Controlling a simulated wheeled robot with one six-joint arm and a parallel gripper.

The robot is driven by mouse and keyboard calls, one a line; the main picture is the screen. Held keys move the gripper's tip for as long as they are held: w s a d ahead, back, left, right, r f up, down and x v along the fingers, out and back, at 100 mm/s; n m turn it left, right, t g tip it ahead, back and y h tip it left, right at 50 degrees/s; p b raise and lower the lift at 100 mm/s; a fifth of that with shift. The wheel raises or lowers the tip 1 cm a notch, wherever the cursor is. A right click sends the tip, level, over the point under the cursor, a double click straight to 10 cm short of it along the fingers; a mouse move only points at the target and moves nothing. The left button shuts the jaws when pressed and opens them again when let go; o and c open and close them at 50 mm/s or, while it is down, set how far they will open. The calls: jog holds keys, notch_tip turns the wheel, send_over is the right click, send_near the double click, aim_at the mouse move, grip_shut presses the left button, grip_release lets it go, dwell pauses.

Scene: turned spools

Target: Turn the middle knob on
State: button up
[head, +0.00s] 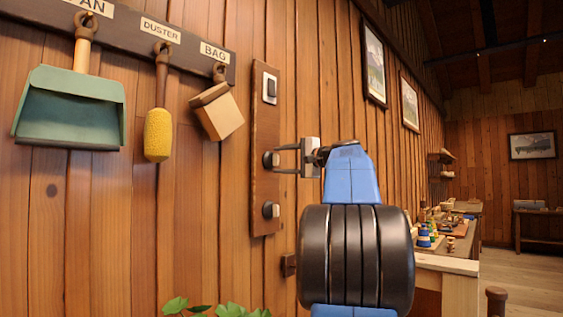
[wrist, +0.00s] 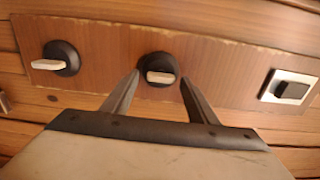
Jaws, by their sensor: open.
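The middle knob (head: 268,159) sits on a tall, narrow wooden panel (head: 263,122) on the plank wall. In the wrist view the middle knob (wrist: 158,68) has a round black base and a pale bar lying roughly along the panel's length. My gripper (head: 279,159) reaches the panel from the right. In the wrist view its open fingers (wrist: 160,80) stand on either side of the middle knob, with a gap visible at each side of the bar. Whether the tips touch the knob's base cannot be told.
A rocker switch (head: 270,88) is above on the panel and a lower knob (head: 270,210) below. A green dustpan (head: 70,105), yellow duster (head: 158,135) and bag (head: 217,111) hang to the left. A leafy plant (head: 215,309) is below. A workbench (head: 448,265) stands at right.

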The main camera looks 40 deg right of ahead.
jog(key=s+d, duration=0.1)
jog(key=s, duration=1.6)
jog(key=shift+d, duration=0.15)
jog(key=w+a+f+n+g+y, duration=0.1)
jog(key=w+a+f+n+g, duration=0.25)
jog(key=a+f, duration=1)
jog(key=w+a+f+n+g+y, duration=0.2)
jog(key=w+a+f+g, duration=0.2)
jog(key=a+f, duration=0.9)
jog(key=s+a+f+n+g+h, duration=0.1)
jog(key=s+a+f+n+g, duration=0.1)
jog(key=s+a+f, duration=0.35)
jog(key=s+a+f+n+g, duration=0.2)
jog(key=a+f, duration=0.5)
jog(key=f, duration=0.2)
jog(key=s+a+f+n+g+h, duration=0.1)
jog(key=s+a+f+n+h, duration=0.2)
jog(key=s+f+n, duration=0.4)
jog(key=shift+s+a+f+n+g, duration=0.45)
jog(key=shift+s+f, duration=2.15)
jog(key=shift+f, duration=1.8)
